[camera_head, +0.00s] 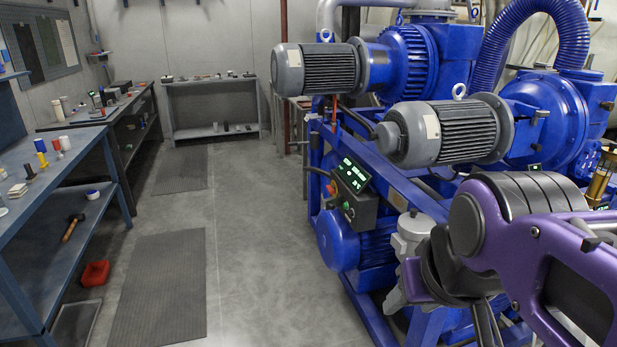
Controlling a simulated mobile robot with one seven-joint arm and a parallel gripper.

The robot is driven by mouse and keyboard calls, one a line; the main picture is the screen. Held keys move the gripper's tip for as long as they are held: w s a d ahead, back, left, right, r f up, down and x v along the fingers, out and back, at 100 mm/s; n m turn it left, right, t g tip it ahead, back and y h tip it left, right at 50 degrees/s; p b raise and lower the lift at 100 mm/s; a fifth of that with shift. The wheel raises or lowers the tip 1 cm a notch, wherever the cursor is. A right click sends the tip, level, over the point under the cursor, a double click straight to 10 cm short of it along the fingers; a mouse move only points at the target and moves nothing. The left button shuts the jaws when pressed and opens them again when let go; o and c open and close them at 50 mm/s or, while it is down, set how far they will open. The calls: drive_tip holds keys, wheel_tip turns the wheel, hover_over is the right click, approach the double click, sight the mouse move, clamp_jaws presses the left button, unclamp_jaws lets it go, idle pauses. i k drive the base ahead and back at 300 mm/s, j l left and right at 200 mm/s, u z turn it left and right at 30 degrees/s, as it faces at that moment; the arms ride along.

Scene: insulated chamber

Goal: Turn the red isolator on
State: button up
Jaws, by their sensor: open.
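A small control box (360,208) is mounted on the front of the blue pump frame, right of the picture's middle. It has a lit green display (354,174) on top. A small red-orange knob (331,189) sits at the box's left side and looks like the red isolator. It is too small to tell which way its handle points. My purple and black arm fills the lower right, apart from the box and to its right. I cannot make out my gripper's fingertips in this view.
Blue pumps with grey motors (449,132) overhang the box. A workbench (75,160) with small items stands left, with a red container (95,273) on the floor beside it. The grey floor (260,250) between bench and pumps is clear apart from flat mats (160,290).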

sight(330, 189)
drive_tip(key=i+j+z, duration=0.25)
drive_tip(key=i+j, duration=0.25)
drive_tip(key=i, duration=0.3)
drive_tip(key=i+j+z, duration=0.2)
drive_tip(key=i+j, duration=0.5)
